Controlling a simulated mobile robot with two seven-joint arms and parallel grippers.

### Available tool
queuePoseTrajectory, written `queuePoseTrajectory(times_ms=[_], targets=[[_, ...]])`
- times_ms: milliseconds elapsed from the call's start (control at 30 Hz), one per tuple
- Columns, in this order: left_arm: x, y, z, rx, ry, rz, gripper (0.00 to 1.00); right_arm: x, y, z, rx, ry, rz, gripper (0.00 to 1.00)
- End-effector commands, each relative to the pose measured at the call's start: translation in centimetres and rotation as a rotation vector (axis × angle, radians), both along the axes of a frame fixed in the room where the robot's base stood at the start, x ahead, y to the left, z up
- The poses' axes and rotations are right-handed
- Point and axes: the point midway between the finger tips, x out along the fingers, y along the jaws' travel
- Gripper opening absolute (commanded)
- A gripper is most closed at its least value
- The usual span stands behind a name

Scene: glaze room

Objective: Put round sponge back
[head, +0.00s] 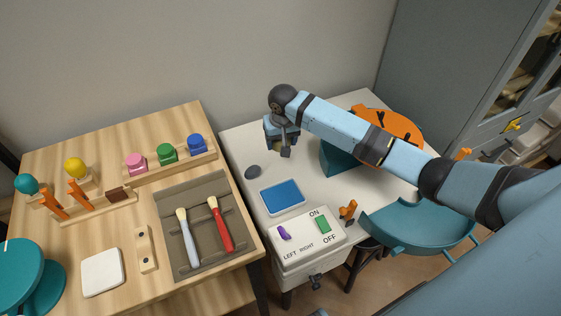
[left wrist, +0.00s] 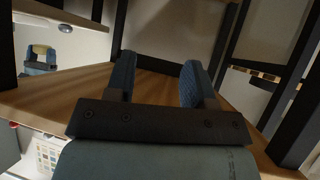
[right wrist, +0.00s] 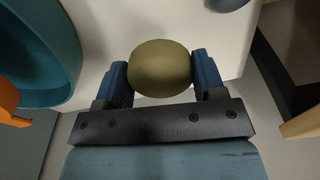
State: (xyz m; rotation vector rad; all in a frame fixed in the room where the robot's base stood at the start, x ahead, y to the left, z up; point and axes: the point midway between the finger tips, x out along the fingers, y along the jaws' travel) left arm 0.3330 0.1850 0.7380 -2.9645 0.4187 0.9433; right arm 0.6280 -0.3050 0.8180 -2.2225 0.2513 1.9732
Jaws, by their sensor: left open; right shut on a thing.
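The round sponge (right wrist: 160,68), olive-coloured, sits between the two blue fingers of my right gripper (right wrist: 160,80), which is shut on it. In the head view my right gripper (head: 282,140) is over the back left part of the white table (head: 322,185); the sponge is mostly hidden there. A dark grey oval thing (head: 253,171) lies on the table just left of and nearer than the gripper. My left gripper (left wrist: 155,78) is open and empty in the left wrist view, close to a wooden surface; it does not show in the head view.
A blue pad (head: 283,196) and a switch box (head: 307,238) are at the table's front. A teal and orange round thing (head: 390,124) stands right, under my arm. The wooden table (head: 65,150) at left holds brushes in a tray (head: 188,262) and several coloured knobs.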

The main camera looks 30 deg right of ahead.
Motion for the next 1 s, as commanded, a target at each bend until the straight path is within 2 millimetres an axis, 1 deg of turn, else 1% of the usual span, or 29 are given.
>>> queuePoseTrajectory(times_ms=[33,133,200,367,467,600,700,1000], targets=[[0.2,0.1,-0.2,0.004,-0.005,-0.003,0.49,0.0,0.0,-1.5,-0.001,0.002,0.000,0.45],[0.3,0.2,-0.3,0.009,-0.009,-0.006,0.49,0.0,0.0,-3.3,0.000,0.001,-0.001,0.45],[0.3,0.2,-0.4,0.012,-0.010,-0.008,0.49,0.0,0.1,-4.0,0.001,0.000,0.000,0.45],[0.3,0.2,-0.5,0.011,-0.011,-0.007,0.49,0.0,0.0,-5.0,0.000,0.000,0.000,0.45],[0.3,0.1,-0.6,0.009,-0.012,-0.006,0.49,0.0,0.1,-6.2,0.001,0.000,0.000,0.45],[0.4,0.0,-0.8,0.007,-0.016,-0.006,0.49,0.0,0.0,-8.4,0.000,0.001,0.000,0.45],[0.4,-0.1,-0.6,0.004,-0.019,-0.005,0.49,0.0,0.0,-9.0,0.000,-0.001,0.000,0.45],[0.5,-0.2,-0.1,0.000,-0.024,-0.003,0.49,0.0,0.0,-9.1,0.001,0.000,0.000,0.45]])
